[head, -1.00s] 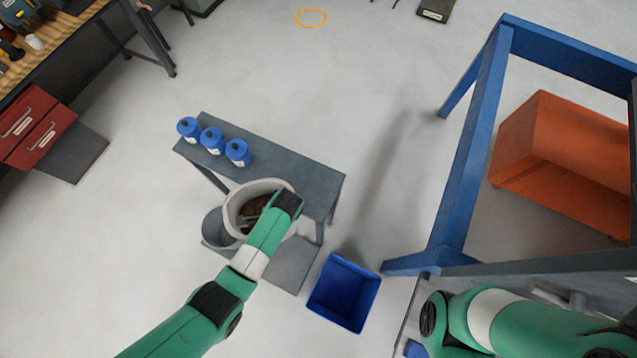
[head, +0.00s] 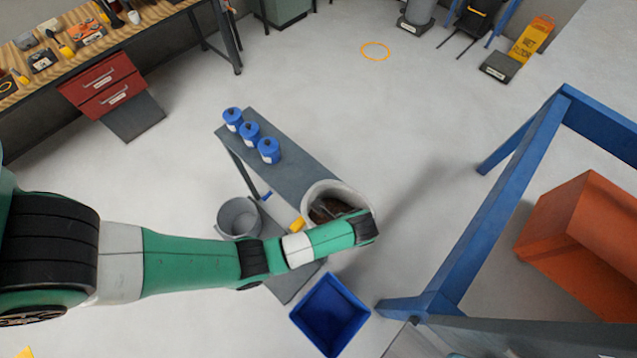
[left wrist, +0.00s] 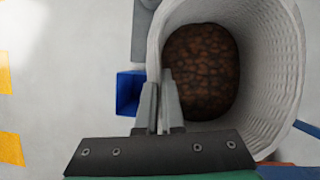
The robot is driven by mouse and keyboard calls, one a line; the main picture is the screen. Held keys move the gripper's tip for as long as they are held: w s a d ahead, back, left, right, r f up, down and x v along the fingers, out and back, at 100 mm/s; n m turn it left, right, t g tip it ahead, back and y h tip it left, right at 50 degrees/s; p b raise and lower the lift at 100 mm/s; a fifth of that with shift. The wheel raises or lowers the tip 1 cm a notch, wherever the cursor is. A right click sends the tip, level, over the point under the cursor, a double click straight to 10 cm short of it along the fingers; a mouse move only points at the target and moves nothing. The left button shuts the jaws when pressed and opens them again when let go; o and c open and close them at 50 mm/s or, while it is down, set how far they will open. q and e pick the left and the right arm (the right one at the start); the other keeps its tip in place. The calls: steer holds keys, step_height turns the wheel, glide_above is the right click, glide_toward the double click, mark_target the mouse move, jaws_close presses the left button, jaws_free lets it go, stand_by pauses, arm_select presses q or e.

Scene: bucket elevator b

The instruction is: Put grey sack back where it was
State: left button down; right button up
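The grey sack (head: 365,192) is a pale, open-topped woven sack with dark brown contents. In the head view it overlaps the right end of the grey bench (head: 293,165); I cannot tell whether it touches the bench. In the left wrist view the sack (left wrist: 281,75) fills the upper right. My left gripper (left wrist: 157,85) has its fingers close together on either side of the sack's near wall, pinching it. My right gripper is not in view.
Several blue bottles (head: 250,133) stand on the bench's far left part. A grey bucket (head: 239,217) is left of the sack, below bench height. A blue bin (head: 330,315) is on the floor in front. A blue frame (head: 500,200) stands at right; floor between is clear.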

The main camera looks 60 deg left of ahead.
arm_select(q)
steer(key=a+r+m+p, duration=0.2)
steer(key=a+r, duration=0.5)
steer(key=a+f+b, duration=0.7)
steer(key=a+f, duration=0.2)
steer(key=a, duration=0.4)
steer(key=shift+w+f+t+y+b, duration=0.15)
steer(key=shift+w+t+y+b, duration=0.15)
steer(key=shift+t+b, duration=0.1)
steer(key=shift+a+f, duration=0.15)
steer(key=shift+f, duration=0.7)
steer(key=shift+a+f, duration=0.1)
steer(key=shift+f, duration=0.75)
steer(key=shift+f, duration=0.2)
steer(key=c, duration=1.1)
jaws_free()
steer(key=shift+o, duration=0.2)
